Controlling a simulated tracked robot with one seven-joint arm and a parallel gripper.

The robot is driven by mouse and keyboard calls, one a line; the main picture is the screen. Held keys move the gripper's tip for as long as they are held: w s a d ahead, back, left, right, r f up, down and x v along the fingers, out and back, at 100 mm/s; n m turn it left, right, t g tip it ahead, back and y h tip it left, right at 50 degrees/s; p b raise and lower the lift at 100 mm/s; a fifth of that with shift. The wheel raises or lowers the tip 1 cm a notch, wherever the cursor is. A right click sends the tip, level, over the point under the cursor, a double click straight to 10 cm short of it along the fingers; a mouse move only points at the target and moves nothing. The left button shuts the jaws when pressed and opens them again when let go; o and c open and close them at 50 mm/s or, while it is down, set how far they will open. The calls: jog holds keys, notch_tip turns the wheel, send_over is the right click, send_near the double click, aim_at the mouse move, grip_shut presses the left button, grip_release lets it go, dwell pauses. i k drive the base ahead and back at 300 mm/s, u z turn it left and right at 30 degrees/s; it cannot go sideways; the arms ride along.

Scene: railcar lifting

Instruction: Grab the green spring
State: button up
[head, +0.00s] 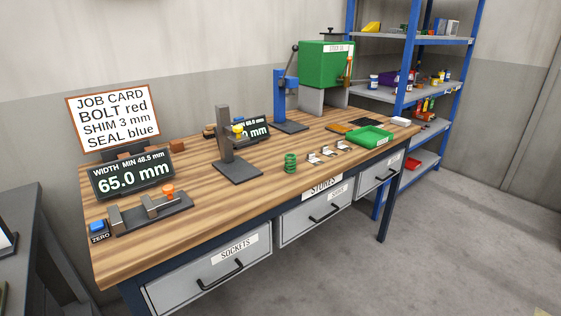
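The green spring (290,163) stands upright on the wooden workbench (185,222), near its front edge and about the middle of its length. It is a small coil, between the dark upright gauge stand (234,155) on its left and several small metal clips (328,153) on its right. Nothing covers it in the head view. My gripper does not show in this view.
A black display reading 65.0 mm (131,178) and a measuring fixture (151,212) stand at the left. A green tray (370,137) lies right of the clips. A blue press (287,100) and green box (326,64) stand behind. Drawers (209,271) front the bench.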

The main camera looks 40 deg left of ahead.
aim_at(292, 166)
jog(key=u, duration=0.4)
jog(key=i, duration=0.85)
jog(key=u, duration=0.85)
jog(key=i, duration=0.45)
jog(key=u, duration=0.25)
jog(key=k, duration=0.9)
jog(key=u, duration=0.2)
jog(key=i, duration=0.9)
jog(key=z, duration=0.15)
